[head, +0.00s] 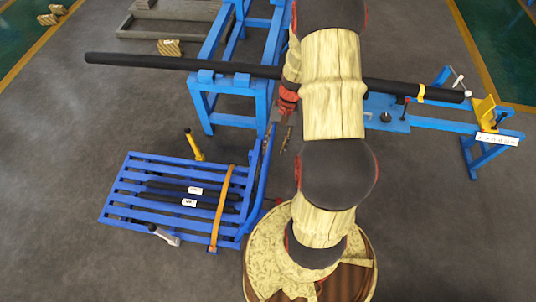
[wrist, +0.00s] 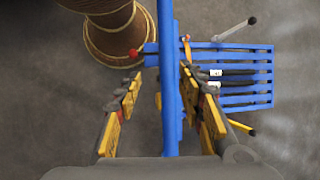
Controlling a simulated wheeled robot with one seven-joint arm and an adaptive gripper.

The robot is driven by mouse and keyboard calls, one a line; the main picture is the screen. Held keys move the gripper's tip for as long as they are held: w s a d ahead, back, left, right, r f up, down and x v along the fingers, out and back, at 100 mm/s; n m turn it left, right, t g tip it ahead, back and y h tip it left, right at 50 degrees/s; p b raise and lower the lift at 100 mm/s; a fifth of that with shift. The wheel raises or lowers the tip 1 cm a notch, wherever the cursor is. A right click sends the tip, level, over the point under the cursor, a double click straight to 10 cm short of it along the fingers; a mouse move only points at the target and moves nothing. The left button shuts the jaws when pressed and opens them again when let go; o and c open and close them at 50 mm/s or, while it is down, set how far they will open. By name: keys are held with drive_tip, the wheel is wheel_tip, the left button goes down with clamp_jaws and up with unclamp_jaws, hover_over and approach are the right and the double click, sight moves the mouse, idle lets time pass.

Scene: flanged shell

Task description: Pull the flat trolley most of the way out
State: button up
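The flat trolley (head: 130,190) is a low blue slatted platform at the lower left of the head view. It also shows at the right of the wrist view (wrist: 262,88), with its upright blue push handle (wrist: 169,60) running through the middle. In the head view the handle (head: 262,170) rises at the trolley's right side. My gripper (wrist: 163,88) is open, with its yellow-padded fingers on either side of the handle and a visible gap at the left finger. In the head view my gripper (head: 284,137) is partly hidden by my arm.
Dark bars with white tags and an orange strap (head: 222,205) lie on the trolley. A blue stand (head: 230,88) carries a long black pipe (head: 170,63) just behind it. A yellow-handled post (head: 194,145) stands at the trolley's far edge. Grey floor is clear at the left and lower right.

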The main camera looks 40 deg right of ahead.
sight(267, 159)
drive_tip(key=shift+w+a+f, duration=0.15)
drive_tip(key=shift+a+f, duration=0.3)
drive_tip(key=shift+f, duration=0.6)
drive_tip(key=shift+w+a+f, duration=0.15)
drive_tip(key=shift+a+f, duration=0.3)
drive_tip(key=shift+f, duration=0.65)
drive_tip(key=shift+w+a+f, duration=0.15)
drive_tip(key=shift+a+f, duration=0.3)
drive_tip(key=shift+f, duration=0.6)
drive_tip(key=shift+c, duration=0.9)
drive_tip(key=c, duration=0.7)
clamp_jaws()
